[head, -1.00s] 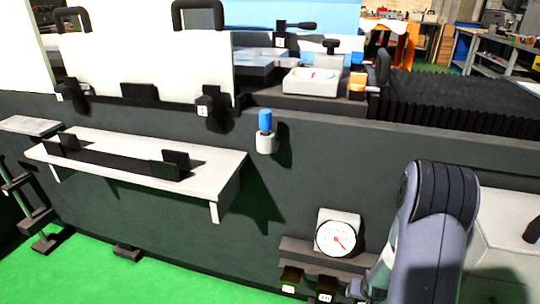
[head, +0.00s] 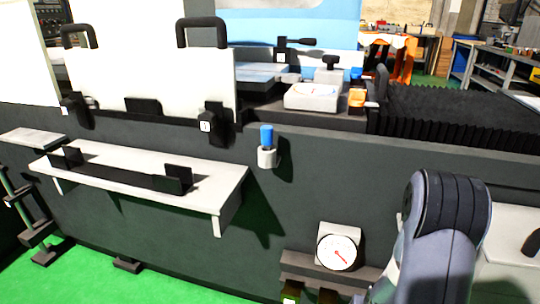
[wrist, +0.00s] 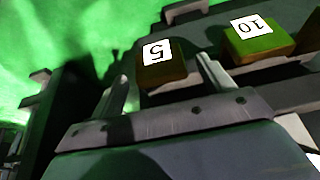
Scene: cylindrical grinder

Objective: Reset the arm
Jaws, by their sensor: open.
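My gripper (wrist: 162,78) shows in the wrist view with its two grey fingers apart. A dark block labelled 5 (wrist: 177,68) appears between and beyond the fingertips. I cannot tell whether the fingers touch it. A second block labelled 10 (wrist: 262,45) lies to its right. In the head view my grey arm fills the lower right, and my gripper is not clear there. The tops of two dark blocks (head: 290,296) show at the bottom edge.
A dial gauge (head: 338,248) stands on a dark ledge (head: 300,263) on the machine's front. A light shelf (head: 215,192) with black brackets juts out at the left. A blue-topped knob (head: 267,145) sticks out above.

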